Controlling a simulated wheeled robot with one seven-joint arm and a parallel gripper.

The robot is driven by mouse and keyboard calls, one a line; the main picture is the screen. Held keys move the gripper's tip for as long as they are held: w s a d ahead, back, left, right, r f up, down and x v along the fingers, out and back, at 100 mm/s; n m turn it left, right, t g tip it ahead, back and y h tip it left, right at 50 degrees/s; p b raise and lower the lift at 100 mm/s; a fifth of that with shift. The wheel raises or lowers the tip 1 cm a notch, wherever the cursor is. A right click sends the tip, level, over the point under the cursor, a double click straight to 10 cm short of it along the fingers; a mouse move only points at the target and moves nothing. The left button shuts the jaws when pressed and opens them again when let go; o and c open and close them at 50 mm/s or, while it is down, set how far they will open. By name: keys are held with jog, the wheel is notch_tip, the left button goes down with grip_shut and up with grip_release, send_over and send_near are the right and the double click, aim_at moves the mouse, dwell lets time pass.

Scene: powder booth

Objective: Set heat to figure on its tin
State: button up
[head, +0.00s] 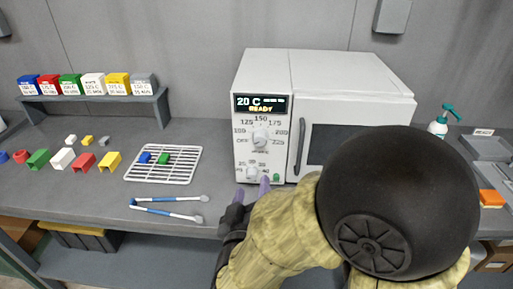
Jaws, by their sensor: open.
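The white oven (350,80) stands at the middle, its door shut. Its display (260,103) reads 20 C and READY. The upper heat knob (261,136) is ringed by temperature figures and OFF; its exact pointing is too small to read. A lower knob (252,172) and a green button (277,178) sit below. My gripper (252,190) is open, its purple fingertips just below the lower knob; contact cannot be told. Labelled tins in blue (28,85), red (48,85), green (70,85), white (92,84), yellow (117,84) and grey (144,84) stand on a shelf; their figures are hard to read.
A wire rack (185,179) holds a blue piece (145,157) and a green piece (163,159). Blue-handled tongs (168,208) lie in front. Several loose coloured pieces lie left. A spray bottle (438,125), a grey tray (487,148) and an orange block (491,199) are at right.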

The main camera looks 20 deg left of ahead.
aim_at(259, 141)
jog(key=w+a+p, duration=0.1)
jog(key=w, duration=0.4)
jog(key=w+a+p, duration=0.1)
jog(key=w, duration=0.5)
jog(key=w+a+p, duration=0.1)
jog(key=w, duration=0.5)
jog(key=shift+a, duration=0.2)
jog(key=c, duration=1)
